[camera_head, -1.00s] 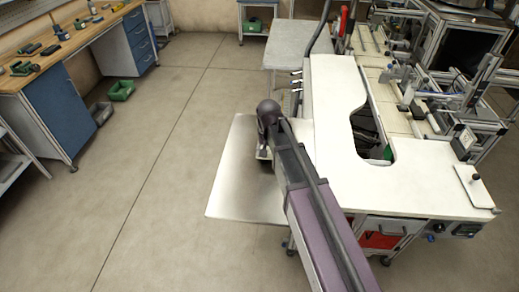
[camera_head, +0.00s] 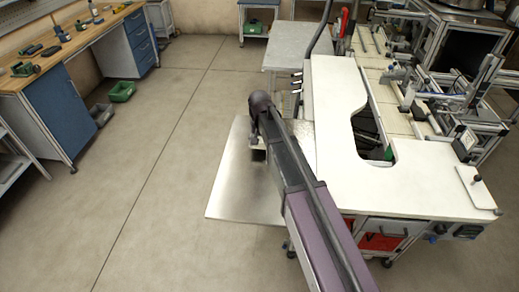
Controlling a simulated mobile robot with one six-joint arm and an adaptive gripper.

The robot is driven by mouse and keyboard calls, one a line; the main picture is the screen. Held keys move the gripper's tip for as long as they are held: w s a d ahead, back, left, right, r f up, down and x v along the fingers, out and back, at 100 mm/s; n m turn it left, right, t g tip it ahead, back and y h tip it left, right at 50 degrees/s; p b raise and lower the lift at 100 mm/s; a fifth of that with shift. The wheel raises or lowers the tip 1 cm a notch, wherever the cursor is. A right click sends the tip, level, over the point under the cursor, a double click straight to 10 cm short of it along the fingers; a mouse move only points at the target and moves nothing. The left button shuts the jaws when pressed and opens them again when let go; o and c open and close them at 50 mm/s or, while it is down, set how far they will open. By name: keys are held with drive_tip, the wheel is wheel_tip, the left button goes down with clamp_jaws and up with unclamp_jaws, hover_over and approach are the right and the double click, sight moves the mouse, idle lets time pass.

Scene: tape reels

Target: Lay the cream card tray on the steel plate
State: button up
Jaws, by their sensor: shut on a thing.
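The steel plate (camera_head: 232,190) is a shiny flat sheet at the left end of the white workbench, in the middle of the view. My gripper (camera_head: 255,141) is over the far part of this plate, shut and pointing down, partly hidden by my own arm. A small pale edge of the cream card tray (camera_head: 259,147) shows at the fingers. The rest of the tray is hidden behind my gripper and arm. I cannot tell whether the tray touches the plate.
The white bench top (camera_head: 335,120) with a dark cut-out lies to the right of the plate. A grey table (camera_head: 290,45) stands behind. A wooden workbench (camera_head: 70,45) and a green bin (camera_head: 122,91) are at the left. The floor between is clear.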

drive_tip(key=shift+w+f+b, duration=0.1)
drive_tip(key=shift+f+b, duration=0.35)
drive_tip(key=shift+f, duration=0.1)
drive_tip(key=shift+f+b, duration=1.25)
drive_tip(key=shift+b, duration=0.05)
drive_tip(key=o, duration=1.2)
drive_tip(key=shift+r, duration=0.1)
wheel_tip(320, 180, up, 12)
drive_tip(key=p, duration=1.2)
drive_tip(key=shift+d, duration=0.1)
